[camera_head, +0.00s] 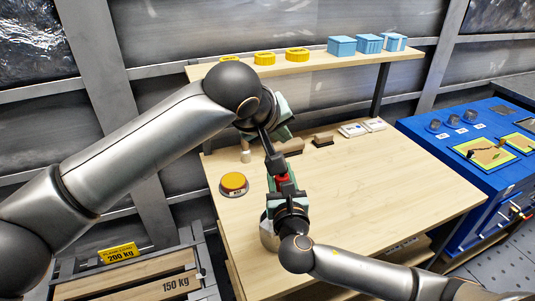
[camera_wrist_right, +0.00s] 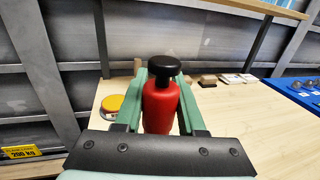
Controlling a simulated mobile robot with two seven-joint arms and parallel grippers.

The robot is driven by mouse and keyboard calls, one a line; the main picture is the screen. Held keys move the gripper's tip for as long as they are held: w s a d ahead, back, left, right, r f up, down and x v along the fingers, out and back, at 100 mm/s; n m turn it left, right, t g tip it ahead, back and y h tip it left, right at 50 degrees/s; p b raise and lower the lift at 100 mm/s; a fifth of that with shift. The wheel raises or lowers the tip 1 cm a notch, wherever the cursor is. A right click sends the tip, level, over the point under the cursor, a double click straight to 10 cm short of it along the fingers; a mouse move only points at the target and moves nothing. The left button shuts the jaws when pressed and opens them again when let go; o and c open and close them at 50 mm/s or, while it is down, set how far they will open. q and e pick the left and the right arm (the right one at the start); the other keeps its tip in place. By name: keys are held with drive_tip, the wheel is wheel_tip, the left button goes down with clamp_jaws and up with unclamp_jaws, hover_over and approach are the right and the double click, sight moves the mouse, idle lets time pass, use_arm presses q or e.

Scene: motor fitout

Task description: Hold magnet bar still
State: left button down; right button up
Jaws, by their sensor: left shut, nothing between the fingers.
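A red cylinder with a black knob on top (camera_wrist_right: 162,103) stands between the green fingers of my right gripper (camera_wrist_right: 163,110). It may be the magnet bar. In the head view the red cylinder (camera_head: 282,180) shows only in part, with dark parts around it. My right gripper (camera_head: 284,189) is shut on it, above the near-left part of the table. My left gripper (camera_head: 267,140) points down just beyond the knob, shut and empty. I cannot tell whether it touches the knob. The left gripper is not visible in the right wrist view.
The wooden table (camera_head: 385,190) is clear on its right. A yellow button (camera_head: 233,182) sits at its left. Small blocks (camera_head: 322,140) and white pieces (camera_head: 353,130) lie along the back, under a shelf (camera_head: 320,62) with yellow and blue items. A blue cabinet (camera_head: 450,160) stands at right.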

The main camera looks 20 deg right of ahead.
drive_tip(key=o, duration=0.5)
drive_tip(key=shift+o, duration=0.2)
drive_tip(key=shift+s, duration=0.1)
